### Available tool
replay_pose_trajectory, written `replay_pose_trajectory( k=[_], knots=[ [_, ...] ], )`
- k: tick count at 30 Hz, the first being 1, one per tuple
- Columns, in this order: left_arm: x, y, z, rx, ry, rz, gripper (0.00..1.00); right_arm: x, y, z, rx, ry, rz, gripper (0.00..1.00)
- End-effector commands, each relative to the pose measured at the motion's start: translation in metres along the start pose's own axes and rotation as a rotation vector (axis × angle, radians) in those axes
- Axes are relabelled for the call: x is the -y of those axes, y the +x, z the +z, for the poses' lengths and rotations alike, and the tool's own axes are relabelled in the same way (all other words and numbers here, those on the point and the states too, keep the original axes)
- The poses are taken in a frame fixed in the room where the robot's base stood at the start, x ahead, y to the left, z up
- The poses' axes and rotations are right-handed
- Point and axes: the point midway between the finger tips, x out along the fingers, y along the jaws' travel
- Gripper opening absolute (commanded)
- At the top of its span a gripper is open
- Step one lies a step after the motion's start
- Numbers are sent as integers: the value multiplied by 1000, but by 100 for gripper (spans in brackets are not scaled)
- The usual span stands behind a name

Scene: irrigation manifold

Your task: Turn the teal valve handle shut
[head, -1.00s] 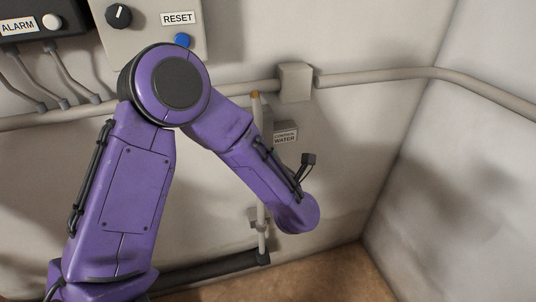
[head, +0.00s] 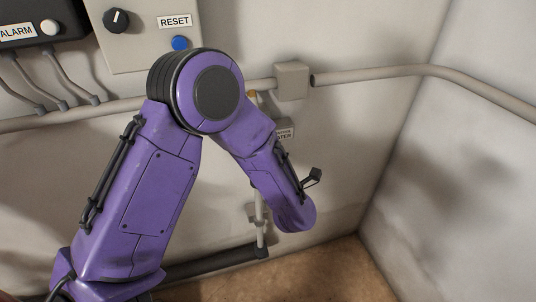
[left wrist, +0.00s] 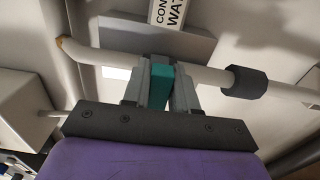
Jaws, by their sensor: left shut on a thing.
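The teal valve handle (left wrist: 160,88) shows in the left wrist view as a short teal block between the two grey fingers. My left gripper (left wrist: 159,76) is shut on it, in front of the pale pipe (left wrist: 116,61). How the handle is turned relative to the pipe I cannot tell. In the head view my purple left arm hides the gripper, the handle and part of the upright pipe (head: 260,207). My right gripper is in neither view.
A partly covered water label (head: 285,133) is on the wall by the pipe. A grey box with a RESET label (head: 174,21) and blue button (head: 180,43) is above my arm. A dark collar (left wrist: 246,82) rings the pipe. Free room lies right, towards the corner.

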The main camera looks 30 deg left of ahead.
Motion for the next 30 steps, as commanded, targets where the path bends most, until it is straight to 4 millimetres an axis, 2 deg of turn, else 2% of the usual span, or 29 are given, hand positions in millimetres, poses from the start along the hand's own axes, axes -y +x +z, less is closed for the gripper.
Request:
replay_pose_trajectory(
  k=[17, 18, 19, 27, 30],
  knots=[
    [1, 0, 0, 0, 31, -1, 0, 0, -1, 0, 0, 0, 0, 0],
    [1, 0, 0, 0, 32, -1, 37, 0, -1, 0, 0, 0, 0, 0],
    [1, 0, 0, 0, 31, -1, 47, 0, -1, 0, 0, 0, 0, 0],
    [1, 0, 0, 0, 29, -1, 48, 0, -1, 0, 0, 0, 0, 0],
    [2, -8, 0, 1, 28, -1, 48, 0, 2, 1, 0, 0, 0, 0]
  ],
)
